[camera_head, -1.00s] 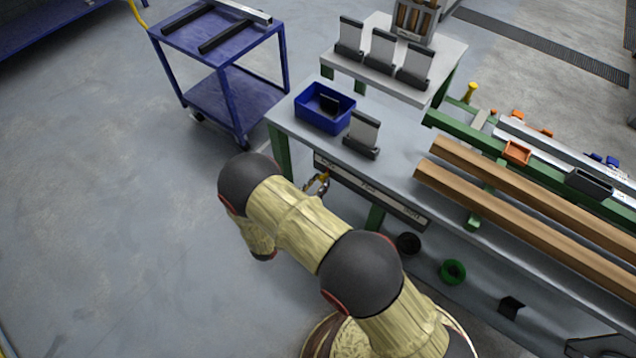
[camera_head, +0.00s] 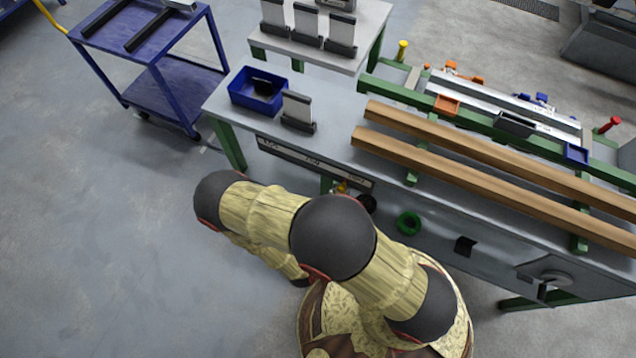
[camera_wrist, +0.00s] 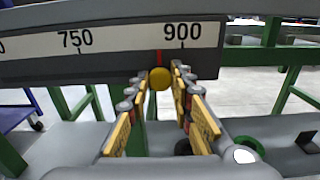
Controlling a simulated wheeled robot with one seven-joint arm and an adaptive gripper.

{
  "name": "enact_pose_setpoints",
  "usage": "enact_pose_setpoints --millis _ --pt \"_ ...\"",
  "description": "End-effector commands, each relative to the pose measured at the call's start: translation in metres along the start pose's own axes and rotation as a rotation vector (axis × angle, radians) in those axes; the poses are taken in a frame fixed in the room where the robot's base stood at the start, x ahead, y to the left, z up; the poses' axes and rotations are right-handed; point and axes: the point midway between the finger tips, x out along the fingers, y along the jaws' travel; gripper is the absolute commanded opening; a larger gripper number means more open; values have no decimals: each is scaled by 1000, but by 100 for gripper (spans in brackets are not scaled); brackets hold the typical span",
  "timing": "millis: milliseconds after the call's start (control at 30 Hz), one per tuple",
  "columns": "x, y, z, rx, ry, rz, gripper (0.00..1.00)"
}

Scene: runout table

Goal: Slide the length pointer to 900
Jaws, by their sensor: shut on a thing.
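The length scale (camera_wrist: 110,42) is a dark rail with a white strip marked 750 and 900. It also shows along the table's front edge in the head view (camera_head: 313,163). The length pointer is a yellow round knob (camera_wrist: 160,79) with a thin red line (camera_wrist: 159,56) above it. The red line stands between 750 and 900, a little left of the 900 number. My gripper (camera_wrist: 160,74) is shut on the knob, one finger at each side. In the head view my gripper (camera_head: 343,187) is small and partly hidden by my arm, near the scale's right part.
On the table (camera_head: 335,115) stand a blue bin (camera_head: 246,98) and a card holder (camera_head: 298,112). Long wooden bars (camera_head: 450,163) lie at right.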

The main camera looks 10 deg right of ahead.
Motion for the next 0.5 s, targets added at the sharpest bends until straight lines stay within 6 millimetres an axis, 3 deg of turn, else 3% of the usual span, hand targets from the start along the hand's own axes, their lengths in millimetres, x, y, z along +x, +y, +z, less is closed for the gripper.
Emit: enact_pose_setpoints --millis 200,500 --pt "0 -30 1 -2 -2 -1 0" --pt "0 -39 0 -1 -2 -2 0"
